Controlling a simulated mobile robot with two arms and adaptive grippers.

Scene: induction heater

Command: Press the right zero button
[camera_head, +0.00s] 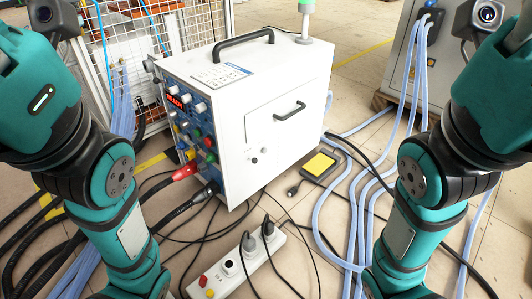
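The white induction heater (285,100) stands on the tiled floor in the middle, its narrow blue control panel (189,123) facing left and toward me. The panel carries a red lit display (175,101), several pale knobs (200,107), a green button (196,133), a red button (208,142) and other small controls. The labels are too small to read, so I cannot tell which control is the right zero button. My two teal arms come down along the left and right sides. Both run out at the bottom edge, and neither gripper is in view.
Red and black cables (186,172) plug in low on the panel. A white power strip (237,268) and a yellow-topped pedal (319,164) lie on the floor. Blue hoses (357,210) run along the right side. A wire fence (150,40) stands behind left.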

